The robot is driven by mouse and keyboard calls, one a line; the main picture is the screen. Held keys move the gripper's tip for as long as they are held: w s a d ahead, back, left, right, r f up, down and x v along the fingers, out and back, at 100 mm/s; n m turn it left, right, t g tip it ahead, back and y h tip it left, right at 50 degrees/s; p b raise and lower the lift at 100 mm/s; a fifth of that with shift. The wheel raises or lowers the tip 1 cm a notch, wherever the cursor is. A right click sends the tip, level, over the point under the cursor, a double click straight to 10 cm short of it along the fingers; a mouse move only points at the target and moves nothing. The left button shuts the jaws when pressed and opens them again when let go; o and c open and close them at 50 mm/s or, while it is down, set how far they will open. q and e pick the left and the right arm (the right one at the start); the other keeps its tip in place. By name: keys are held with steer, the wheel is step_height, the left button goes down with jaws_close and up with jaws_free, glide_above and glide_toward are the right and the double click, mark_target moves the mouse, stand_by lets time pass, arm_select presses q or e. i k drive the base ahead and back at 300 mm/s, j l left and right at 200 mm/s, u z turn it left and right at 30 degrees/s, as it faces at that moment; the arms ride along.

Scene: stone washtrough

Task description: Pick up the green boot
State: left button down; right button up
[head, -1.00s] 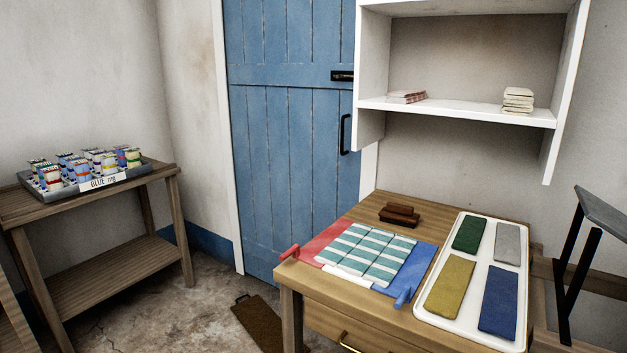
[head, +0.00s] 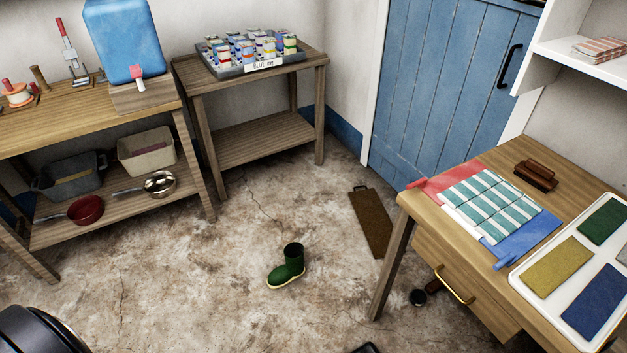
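A green boot (head: 288,266) with a yellowish sole stands upright on the bare stone floor, near the middle of the head view. Its toe points to the lower left and its dark opening faces up. Nothing touches it. Neither of my grippers can be made out in the head view.
A desk (head: 403,205) with a brass-handled drawer stands at the right. A brown mat (head: 372,222) lies behind the boot. A low wooden table (head: 262,140) stands at the back, and a bench (head: 60,135) with a lower shelf at the left. Floor around the boot is clear.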

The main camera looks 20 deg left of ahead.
mark_target(294, 252)
steer(key=u, duration=0.95)
steer(key=j+z, duration=0.1)
steer(key=j, duration=0.55)
steer(key=i+j+z, duration=0.1)
steer(key=j, duration=0.5)
